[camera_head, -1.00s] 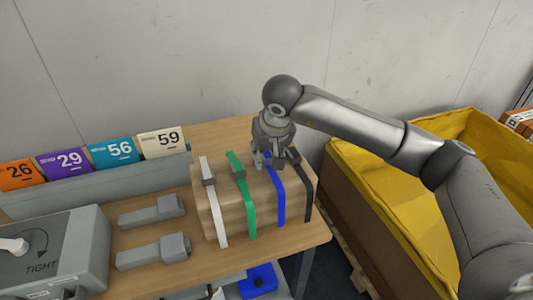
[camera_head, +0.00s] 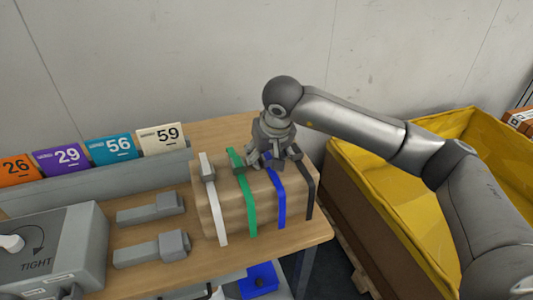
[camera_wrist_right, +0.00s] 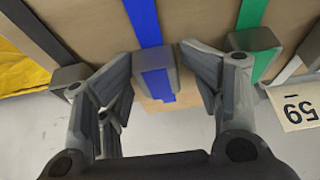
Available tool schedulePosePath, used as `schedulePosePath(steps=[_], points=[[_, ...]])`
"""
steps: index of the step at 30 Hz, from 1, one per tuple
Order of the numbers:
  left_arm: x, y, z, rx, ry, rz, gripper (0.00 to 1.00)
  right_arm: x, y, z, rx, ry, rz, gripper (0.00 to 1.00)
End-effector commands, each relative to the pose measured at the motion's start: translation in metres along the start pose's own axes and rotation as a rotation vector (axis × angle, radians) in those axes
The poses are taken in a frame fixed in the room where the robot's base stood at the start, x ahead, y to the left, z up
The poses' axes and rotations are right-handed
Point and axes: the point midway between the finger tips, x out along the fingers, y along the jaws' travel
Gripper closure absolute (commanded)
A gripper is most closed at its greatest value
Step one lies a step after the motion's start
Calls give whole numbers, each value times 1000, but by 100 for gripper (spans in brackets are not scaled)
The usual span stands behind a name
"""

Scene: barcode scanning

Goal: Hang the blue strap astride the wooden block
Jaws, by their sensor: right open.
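The blue strap (camera_head: 279,198) lies over the top of the wooden block (camera_head: 225,205) and hangs down its front face, between the green strap and the black strap. My right gripper (camera_head: 272,163) is just above the block's top, at the blue strap's grey buckle. In the right wrist view the fingers (camera_wrist_right: 155,85) are open, one on each side of the buckle (camera_wrist_right: 157,85), with the blue strap (camera_wrist_right: 144,22) running on beyond it. Whether a finger touches the buckle is hard to tell.
A green strap (camera_head: 246,205), a white strap (camera_head: 215,205) and a black strap (camera_head: 311,185) also hang over the block. Two grey clamp-like pieces (camera_head: 152,250) lie to the left. Numbered cards (camera_head: 110,149) stand behind. A yellow-lined bin (camera_head: 430,160) is at the right.

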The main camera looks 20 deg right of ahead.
Motion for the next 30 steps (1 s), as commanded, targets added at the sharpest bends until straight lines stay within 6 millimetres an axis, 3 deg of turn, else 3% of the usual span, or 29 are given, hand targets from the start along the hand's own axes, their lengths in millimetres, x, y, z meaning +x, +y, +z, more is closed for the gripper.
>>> schedulePosePath(steps=[6, 10, 24, 30], points=[[0, -2, 3, 0, -4, -3, 100, 3, 0, 4, -3, -13, 4, 45], [0, -2, 3, -1, -4, -3, 100, -6, 0, 3, -3, -9, 4, 45], [0, 0, 1, -1, -1, 0, 100, -99, -1, 0, -2, 0, 1, 45], [0, 0, 1, -1, -1, 0, 100, -117, -1, 1, -2, -3, 2, 45]])
